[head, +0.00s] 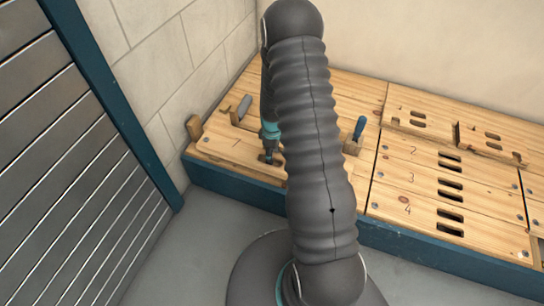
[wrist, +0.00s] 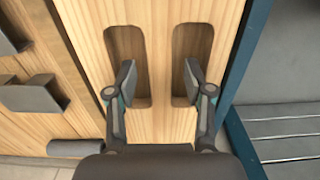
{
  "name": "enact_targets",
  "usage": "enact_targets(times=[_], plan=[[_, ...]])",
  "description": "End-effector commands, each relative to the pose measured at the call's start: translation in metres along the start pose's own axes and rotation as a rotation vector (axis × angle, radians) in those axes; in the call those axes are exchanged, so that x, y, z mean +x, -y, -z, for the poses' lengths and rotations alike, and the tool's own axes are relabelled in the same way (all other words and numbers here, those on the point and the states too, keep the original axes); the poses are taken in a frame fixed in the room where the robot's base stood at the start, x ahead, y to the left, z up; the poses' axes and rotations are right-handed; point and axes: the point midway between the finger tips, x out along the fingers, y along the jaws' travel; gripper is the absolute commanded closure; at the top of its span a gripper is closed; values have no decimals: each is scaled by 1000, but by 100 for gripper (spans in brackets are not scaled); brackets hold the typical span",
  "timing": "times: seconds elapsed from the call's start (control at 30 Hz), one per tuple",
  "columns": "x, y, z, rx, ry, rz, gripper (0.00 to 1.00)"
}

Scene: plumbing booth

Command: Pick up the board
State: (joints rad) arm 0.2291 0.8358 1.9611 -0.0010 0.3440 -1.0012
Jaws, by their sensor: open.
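A light wooden board (wrist: 160,30) with two long rounded slots lies under my gripper (wrist: 160,82) in the wrist view. My gripper is open, with one fingertip at each slot and board wood between them. I cannot tell how deep the fingertips reach into the slots. In the head view, my gripper (head: 270,150) is low over the left part of the wooden bench top (head: 225,142), partly hidden behind my arm. The slots beneath it are mostly covered there.
Slotted boards marked 2, 3 and 4 (head: 412,178) lie to the right. A blue-handled tool (head: 359,128), a grey-handled tool (head: 243,107) and a wooden block (head: 194,128) stand on the bench. A slatted metal shutter (head: 55,150) is at left. Grey floor (head: 190,250) lies in front.

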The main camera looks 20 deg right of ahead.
Motion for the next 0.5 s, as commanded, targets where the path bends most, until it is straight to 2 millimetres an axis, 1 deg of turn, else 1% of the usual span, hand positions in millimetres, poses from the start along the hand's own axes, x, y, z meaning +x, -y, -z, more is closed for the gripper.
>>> enact_targets(times=[0.1,0.17,0.2,0.27,0.3,0.33,0.5], plan=[[0,0,0,0,0,0,48],[0,0,0,0,0,0,63],[0,0,0,0,0,0,73],[0,0,0,0,0,0,88],[0,0,0,0,0,0,98],[0,0,0,0,0,0,100],[0,0,0,0,0,0,100]])
